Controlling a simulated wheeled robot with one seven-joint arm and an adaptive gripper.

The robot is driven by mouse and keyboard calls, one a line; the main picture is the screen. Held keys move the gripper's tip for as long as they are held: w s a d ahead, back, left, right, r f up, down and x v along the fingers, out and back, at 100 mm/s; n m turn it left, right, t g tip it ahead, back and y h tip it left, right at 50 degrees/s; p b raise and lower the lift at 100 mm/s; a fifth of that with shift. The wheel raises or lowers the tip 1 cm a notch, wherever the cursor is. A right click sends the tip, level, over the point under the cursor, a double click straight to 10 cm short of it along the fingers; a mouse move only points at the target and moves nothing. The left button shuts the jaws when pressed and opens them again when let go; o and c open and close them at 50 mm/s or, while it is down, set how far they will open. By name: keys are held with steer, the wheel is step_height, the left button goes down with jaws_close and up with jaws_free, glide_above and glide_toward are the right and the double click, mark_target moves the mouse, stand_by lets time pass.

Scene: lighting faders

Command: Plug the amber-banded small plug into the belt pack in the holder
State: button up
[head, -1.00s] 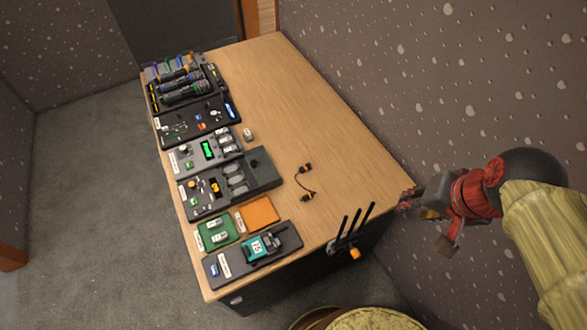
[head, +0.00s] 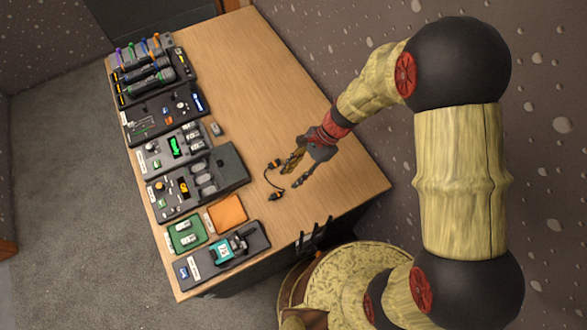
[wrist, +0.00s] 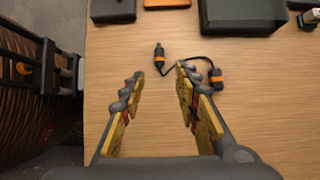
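A short black cable with amber bands lies on the table. Its slim small plug (wrist: 159,58) is on the left in the wrist view, and its thicker end (wrist: 216,76) is on the right. In the head view the small plug (head: 277,196) is the nearer end. My gripper (wrist: 158,75) is open and empty above the table; the small plug shows ahead, between its fingertips in the picture. In the head view my gripper (head: 293,178) is just right of the cable. The belt pack (head: 231,247), with a teal label, sits in a dark holder (head: 194,274) at the table's front-left.
An orange tray (head: 227,212) and a green tray (head: 187,235) lie behind the holder. Several dark equipment trays line the left edge. Dark hooks (head: 315,234) stand at the table's near edge. The table's middle (head: 260,100) is clear.

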mark_target(279, 193)
steer(key=shift+b+x, duration=2.4)
steer(key=shift+x, duration=1.65)
steer(key=shift+c, duration=0.6)
jaws_close()
steer(key=shift+r+p, duration=2.25)
steer(key=shift+r, duration=0.25)
steer(key=shift+d, duration=0.1)
